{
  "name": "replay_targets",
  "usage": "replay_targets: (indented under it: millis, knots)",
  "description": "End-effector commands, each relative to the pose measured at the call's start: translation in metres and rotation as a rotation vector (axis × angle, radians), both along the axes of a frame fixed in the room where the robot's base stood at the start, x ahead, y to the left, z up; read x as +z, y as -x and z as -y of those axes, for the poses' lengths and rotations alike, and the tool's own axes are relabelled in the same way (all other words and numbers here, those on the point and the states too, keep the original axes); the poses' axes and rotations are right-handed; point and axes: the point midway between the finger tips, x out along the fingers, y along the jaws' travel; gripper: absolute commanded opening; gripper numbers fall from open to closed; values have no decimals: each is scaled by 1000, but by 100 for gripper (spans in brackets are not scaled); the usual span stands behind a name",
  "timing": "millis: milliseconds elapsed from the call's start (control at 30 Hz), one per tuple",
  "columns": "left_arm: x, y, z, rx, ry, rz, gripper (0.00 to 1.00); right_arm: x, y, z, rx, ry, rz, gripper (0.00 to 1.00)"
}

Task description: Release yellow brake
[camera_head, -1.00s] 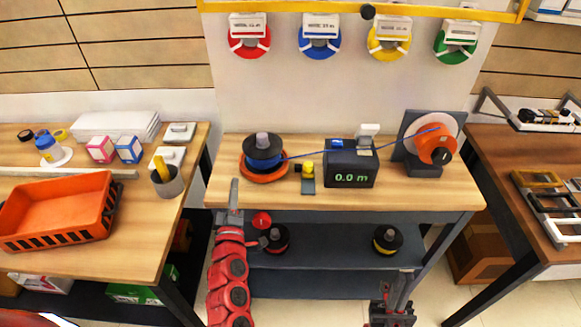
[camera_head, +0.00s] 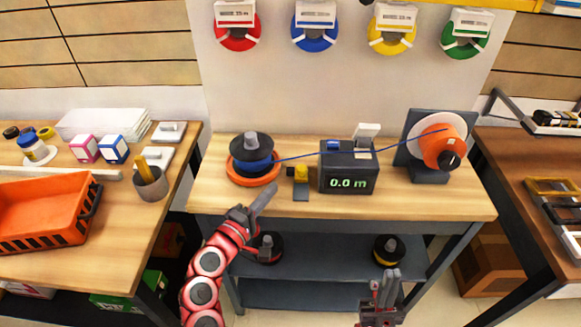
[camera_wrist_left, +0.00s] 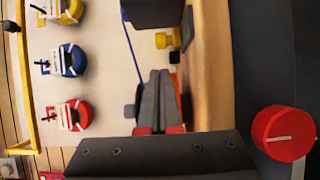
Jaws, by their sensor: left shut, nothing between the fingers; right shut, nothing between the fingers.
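The yellow brake (camera_head: 300,174) is a small yellow block with a grey plate in front, on the bench between the blue cable spool (camera_head: 253,163) and the black meter (camera_head: 348,170) reading 0.0 m. It also shows in the left wrist view (camera_wrist_left: 163,41), beyond my fingertips. My left gripper (camera_head: 268,191) is shut and empty. In the head view it appears at the bench's front edge, below and left of the brake, apart from it. Its shut fingers also show in the left wrist view (camera_wrist_left: 160,76). My right gripper (camera_head: 392,277) is shut and empty, low in front of the bench.
A blue cable (camera_head: 300,156) runs from the spool past the brake to the meter and on to an orange reel (camera_head: 442,148). Spools sit on the lower shelf, one with a yellow band (camera_head: 388,250). An orange crate (camera_head: 42,208) stands on the left table. The bench front is bare.

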Motion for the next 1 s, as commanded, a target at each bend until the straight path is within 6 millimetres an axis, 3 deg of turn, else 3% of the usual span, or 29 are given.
replay_targets:
  millis: [233, 700, 1000]
  knots:
    - [3, -13, 7, -1, 0, 4, 0, 4, 0, 0, 0, 0, 0, 0]
    - [3, -79, 43, 1, -1, 4, 0, 17, 0, 0, 0, 0, 0, 0]
    - [-1, -88, 48, 1, -1, 0, 0, 18, 0, 0, 0, 0, 0, 0]
